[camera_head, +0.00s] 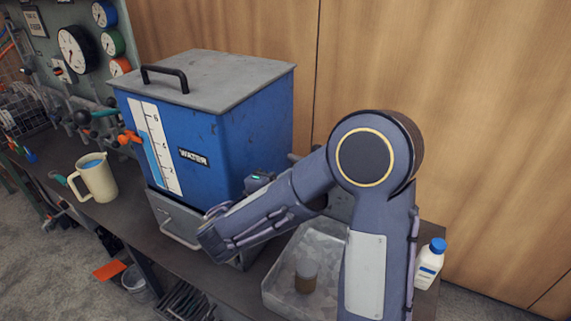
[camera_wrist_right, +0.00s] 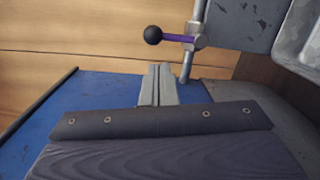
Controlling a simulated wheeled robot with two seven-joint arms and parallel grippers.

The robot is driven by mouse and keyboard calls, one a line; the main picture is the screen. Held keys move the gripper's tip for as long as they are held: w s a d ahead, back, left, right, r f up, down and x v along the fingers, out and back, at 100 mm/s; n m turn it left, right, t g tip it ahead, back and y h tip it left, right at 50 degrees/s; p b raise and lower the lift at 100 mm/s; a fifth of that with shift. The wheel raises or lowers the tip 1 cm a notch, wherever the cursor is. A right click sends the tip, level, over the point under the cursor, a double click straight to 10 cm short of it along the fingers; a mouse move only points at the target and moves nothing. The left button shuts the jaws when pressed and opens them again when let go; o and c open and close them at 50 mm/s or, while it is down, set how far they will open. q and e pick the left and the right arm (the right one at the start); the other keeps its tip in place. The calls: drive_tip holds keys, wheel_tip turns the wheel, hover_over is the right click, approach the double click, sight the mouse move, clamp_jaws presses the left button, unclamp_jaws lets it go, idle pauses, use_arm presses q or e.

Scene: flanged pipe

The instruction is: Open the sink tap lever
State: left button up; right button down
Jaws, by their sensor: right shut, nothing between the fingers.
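In the right wrist view, the tap lever is a short purple rod (camera_wrist_right: 177,39) with a black ball knob (camera_wrist_right: 153,35) at its left end. It joins an upright metal pipe (camera_wrist_right: 192,58) at a fitting. My right gripper (camera_wrist_right: 159,68) is shut and empty, its fingertips below the knob in the picture and apart from it. In the head view, my right arm reaches left in front of the blue tank and hides the lever. I cannot make out the fingers there. My left gripper is not in view.
A blue water tank (camera_head: 262,128) with a grey lid stands left of my arm. A grey metal basin (camera_head: 272,290) holds a brown-filled jar (camera_head: 306,276). A white bottle (camera_head: 429,265) stands at right. A cream jug (camera_head: 97,180) and gauges (camera_head: 76,50) are at left.

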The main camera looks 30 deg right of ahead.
drive_tip(key=w+d+t+p, duration=0.1)
drive_tip(key=w+d, duration=0.4)
drive_tip(key=d, duration=0.3)
drive_tip(key=shift+w+r, duration=0.15)
